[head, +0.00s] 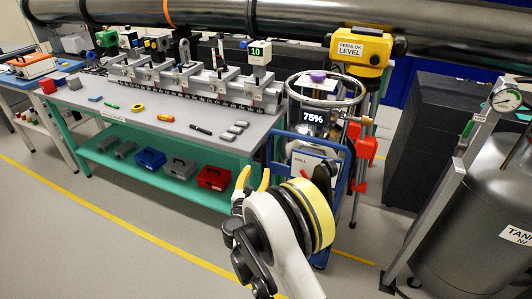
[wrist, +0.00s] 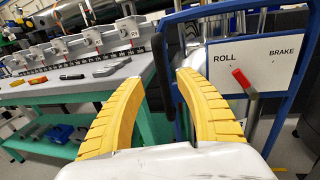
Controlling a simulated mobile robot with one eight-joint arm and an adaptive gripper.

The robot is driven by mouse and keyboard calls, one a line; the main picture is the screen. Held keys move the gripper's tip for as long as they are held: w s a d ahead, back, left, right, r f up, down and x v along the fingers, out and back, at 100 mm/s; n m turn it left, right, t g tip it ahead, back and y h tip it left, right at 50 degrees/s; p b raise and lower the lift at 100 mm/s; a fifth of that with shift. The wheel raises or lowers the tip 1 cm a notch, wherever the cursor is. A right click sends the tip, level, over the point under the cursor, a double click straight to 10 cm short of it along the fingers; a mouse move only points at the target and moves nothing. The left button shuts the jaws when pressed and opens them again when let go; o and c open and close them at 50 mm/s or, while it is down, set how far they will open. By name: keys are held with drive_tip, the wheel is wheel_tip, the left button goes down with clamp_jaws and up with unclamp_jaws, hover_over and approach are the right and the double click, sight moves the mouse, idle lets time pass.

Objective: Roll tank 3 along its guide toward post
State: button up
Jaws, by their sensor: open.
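A large grey tank (head: 485,215) stands at the right edge of the head view. Its label reads "TANK" and "N2"; the rest is cut off, so I cannot tell its number. A slanted grey post (head: 437,205) with a round gauge (head: 506,100) stands just left of it. A blue-framed cart (head: 347,160) with a "75%" display stands at the centre. In the wrist view its panel (wrist: 225,62) reads "ROLL" and "BRAKE", with a red-tipped lever (wrist: 242,79). My gripper (head: 254,178) is open and empty, its yellow fingers (wrist: 160,78) before the cart's left side. No guide is clearly visible.
A green-framed bench (head: 150,118) with rail-mounted instruments stands left of the cart. A dark cabinet (head: 425,135) stands behind the post. Floor at front left (head: 60,250) is clear, crossed by a yellow line.

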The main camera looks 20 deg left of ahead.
sight(263, 157)
drive_tip(key=w+b, duration=0.1)
drive_tip(key=w, duration=0.2)
drive_tip(key=w+b, duration=0.1)
drive_tip(key=w, duration=0.2)
drive_tip(key=w+a+b, duration=0.1)
drive_tip(key=w, duration=0.2)
drive_tip(key=shift+w+f, duration=0.15)
drive_tip(key=shift+w, duration=0.15)
drive_tip(key=shift+w+a, duration=0.1)
drive_tip(key=shift+w, duration=0.35)
drive_tip(key=shift+c, duration=0.5)
clamp_jaws()
